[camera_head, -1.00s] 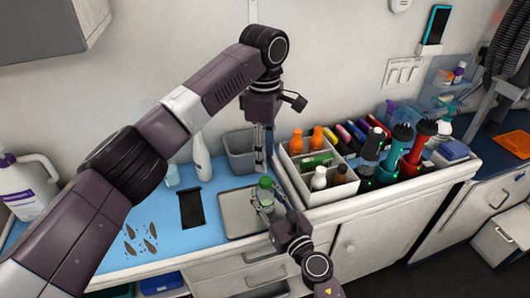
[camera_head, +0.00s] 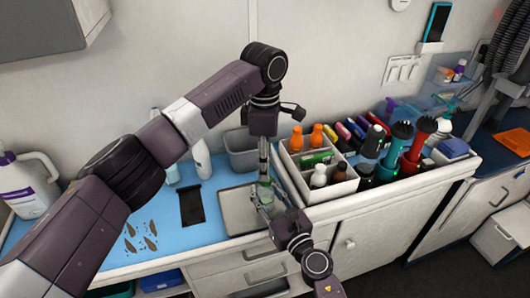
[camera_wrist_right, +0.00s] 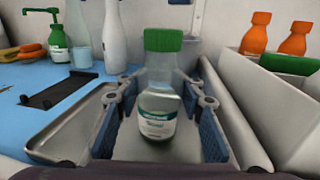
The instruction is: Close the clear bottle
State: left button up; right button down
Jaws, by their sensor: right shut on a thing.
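The clear bottle (camera_wrist_right: 157,115) stands upright between the fingers of my right gripper (camera_wrist_right: 160,118), which is shut on its body. It has a white and green label. A green cap (camera_wrist_right: 163,40) sits at its top; how tightly it is on cannot be seen. In the head view the bottle is partly hidden by my right gripper (camera_head: 266,203), above the metal tray (camera_head: 236,213). My left gripper (camera_head: 263,174) points down from above, right at the green cap; the gap between its fingers cannot be made out.
A white divided caddy (camera_head: 333,187) with several bottles stands close on the right. A grey bin (camera_head: 240,153) stands behind. A black flat holder (camera_head: 192,207) lies on the blue mat (camera_head: 170,235) to the left. A white bottle (camera_head: 202,160) stands at the back.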

pick_arm(q)
send_over(265, 193)
jog(key=w, duration=0.2)
jog(key=shift+f, duration=2.05)
